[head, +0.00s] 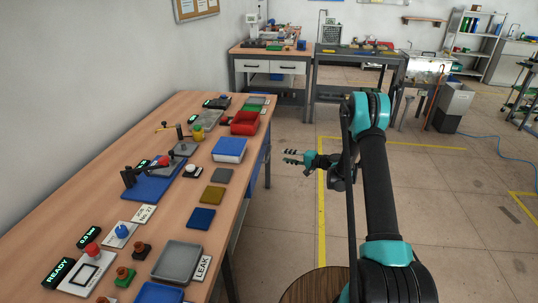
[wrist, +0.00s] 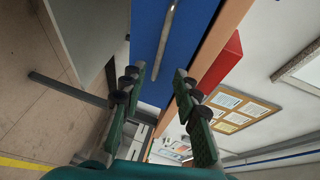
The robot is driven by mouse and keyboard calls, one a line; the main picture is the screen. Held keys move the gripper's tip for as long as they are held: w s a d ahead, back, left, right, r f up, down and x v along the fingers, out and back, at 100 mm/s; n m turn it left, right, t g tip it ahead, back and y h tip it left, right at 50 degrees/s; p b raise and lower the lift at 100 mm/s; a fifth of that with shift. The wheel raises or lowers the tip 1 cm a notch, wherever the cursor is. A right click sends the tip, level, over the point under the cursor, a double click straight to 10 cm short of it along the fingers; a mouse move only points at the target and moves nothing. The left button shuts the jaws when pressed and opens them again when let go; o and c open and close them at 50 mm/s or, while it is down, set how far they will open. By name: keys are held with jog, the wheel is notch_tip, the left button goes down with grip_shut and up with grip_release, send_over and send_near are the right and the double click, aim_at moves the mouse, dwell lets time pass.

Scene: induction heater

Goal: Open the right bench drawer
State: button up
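A blue drawer front (wrist: 190,35) with a long metal bar handle (wrist: 165,38) fills the top middle of the wrist view. It sits under the wooden edge of the workbench (head: 175,105). The drawer looks shut. In the head view its front is mostly hidden; only a strip of blue shows under the bench edge. My gripper (wrist: 160,82) is open and empty, with one finger on each side of the handle's line in the picture. It also shows in the head view (head: 292,157), out to the right of the bench and apart from it.
A red case (head: 244,123), a blue box (head: 229,149) and several trays and small devices stand on the bench. A far bench (head: 270,52) has two white drawers (head: 254,66). A round wooden stool top (head: 315,287) is near my base.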

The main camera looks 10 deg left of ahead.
aim_at(269, 153)
jog(key=x, duration=1.1)
jog(key=shift+w, duration=0.1)
grip_shut()
